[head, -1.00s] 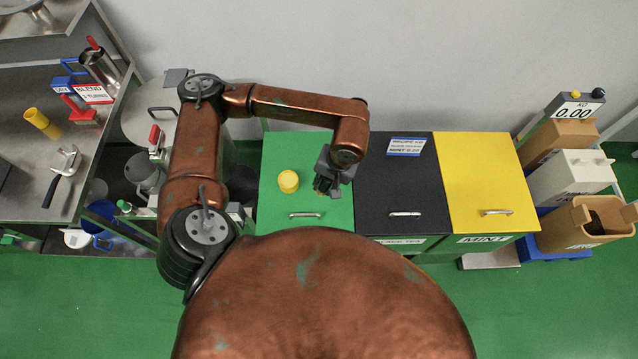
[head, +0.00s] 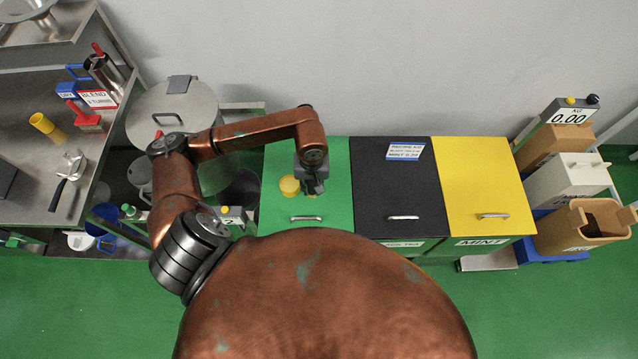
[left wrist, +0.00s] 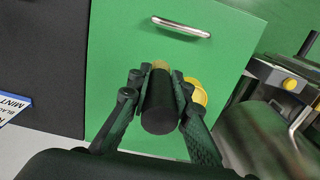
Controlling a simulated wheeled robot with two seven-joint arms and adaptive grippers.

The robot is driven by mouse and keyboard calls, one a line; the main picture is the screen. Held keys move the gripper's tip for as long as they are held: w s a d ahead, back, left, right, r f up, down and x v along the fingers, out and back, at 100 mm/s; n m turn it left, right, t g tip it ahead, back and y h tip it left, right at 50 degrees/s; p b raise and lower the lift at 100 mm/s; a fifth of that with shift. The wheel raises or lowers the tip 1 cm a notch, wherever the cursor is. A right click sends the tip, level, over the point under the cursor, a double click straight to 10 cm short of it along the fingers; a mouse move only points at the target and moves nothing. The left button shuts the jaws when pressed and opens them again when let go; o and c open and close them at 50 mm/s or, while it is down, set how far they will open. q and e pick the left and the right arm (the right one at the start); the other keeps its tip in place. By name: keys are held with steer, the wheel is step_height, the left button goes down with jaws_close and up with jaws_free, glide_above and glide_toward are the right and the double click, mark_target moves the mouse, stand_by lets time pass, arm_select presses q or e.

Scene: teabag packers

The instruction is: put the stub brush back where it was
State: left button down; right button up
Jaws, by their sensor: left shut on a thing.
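My left gripper (head: 313,188) is over the green bin lid (head: 334,205), just right of the yellow cup (head: 288,186). In the left wrist view its fingers (left wrist: 158,88) are shut on the stub brush (left wrist: 160,110), a short black cylinder with a tan tip pointing away from the camera. The yellow cup (left wrist: 197,92) shows partly behind the right finger in that view. I cannot tell how high the brush is above the lid. My right gripper is out of view.
Black (head: 395,195) and yellow (head: 482,185) bin lids with handles lie to the right. A large round lidded vessel (head: 200,105) stands to the left, beside a steel bench (head: 25,170) holding tools. Tan and white containers stand at the far right.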

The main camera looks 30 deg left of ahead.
arm_select(q)
steer(key=w+f, duration=0.3)
steer(key=w+a+f, duration=0.1)
steer(key=w+f, duration=0.2)
steer(key=shift+a+f+p, duration=0.1)
steer(key=shift+p, duration=0.3)
steer(key=f+p, duration=0.1)
steer(key=f, duration=0.2)
steer(key=shift+w+f, duration=0.2)
steer(key=shift+f, duration=0.1)
steer(key=shift+f, duration=0.1)
steer(key=c, duration=2.2)
jaws_free()
steer(key=o, duration=0.4)
steer(key=shift+o, duration=0.2)
